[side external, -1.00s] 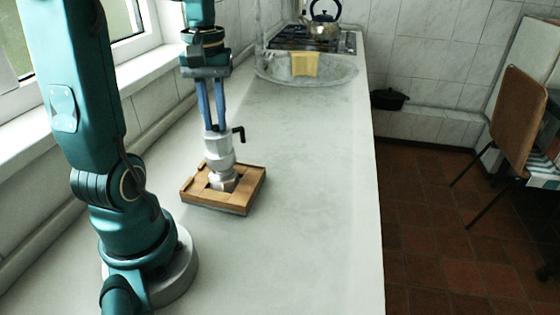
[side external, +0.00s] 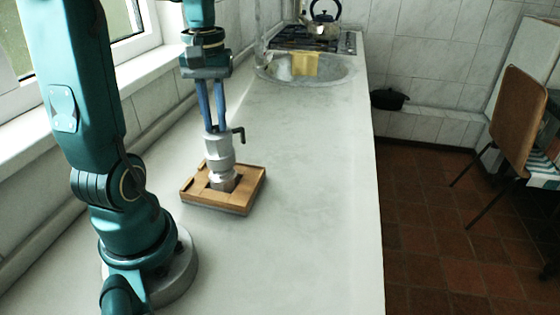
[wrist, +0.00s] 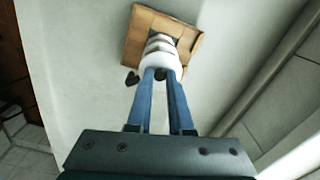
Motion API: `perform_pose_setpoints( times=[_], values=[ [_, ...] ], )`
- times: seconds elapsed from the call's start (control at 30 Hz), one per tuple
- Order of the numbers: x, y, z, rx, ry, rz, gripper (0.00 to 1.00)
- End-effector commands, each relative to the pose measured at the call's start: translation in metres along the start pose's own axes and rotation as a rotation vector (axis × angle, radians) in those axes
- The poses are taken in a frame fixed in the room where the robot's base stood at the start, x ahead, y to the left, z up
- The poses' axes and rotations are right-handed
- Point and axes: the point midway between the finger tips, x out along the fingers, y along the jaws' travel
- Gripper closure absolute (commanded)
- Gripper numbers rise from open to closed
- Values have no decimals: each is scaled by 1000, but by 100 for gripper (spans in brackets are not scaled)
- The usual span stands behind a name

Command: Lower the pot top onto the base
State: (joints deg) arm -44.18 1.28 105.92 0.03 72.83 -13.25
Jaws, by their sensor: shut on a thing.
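The pot top (side external: 218,147) is a silver-grey moka pot upper part with a black handle at its right. The pot base (side external: 223,182) is a faceted metal piece set in the square opening of a wooden holder (side external: 247,192). My gripper (side external: 214,128) is shut on the top of the pot top and holds it upright over the base. The two look in line and touching or nearly so; I cannot tell if there is a gap. In the wrist view my blue fingers (wrist: 161,76) close on the pot top (wrist: 159,58), which hides the base.
The wooden holder lies on a pale counter (side external: 310,200), clear to its right and front. A sink (side external: 335,72) with a yellow cloth (side external: 304,64) and a kettle (side external: 322,25) on a stove are far back. The window wall runs along the left.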

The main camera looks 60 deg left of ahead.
Motion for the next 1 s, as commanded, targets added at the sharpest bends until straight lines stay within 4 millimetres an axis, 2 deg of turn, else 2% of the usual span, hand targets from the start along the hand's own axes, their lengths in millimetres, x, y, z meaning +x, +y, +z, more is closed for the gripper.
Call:
perform_pose_setpoints(
  times=[1.0],
  values=[
    [16, 0, 0, 0, 0, 0, 100]
  ],
)
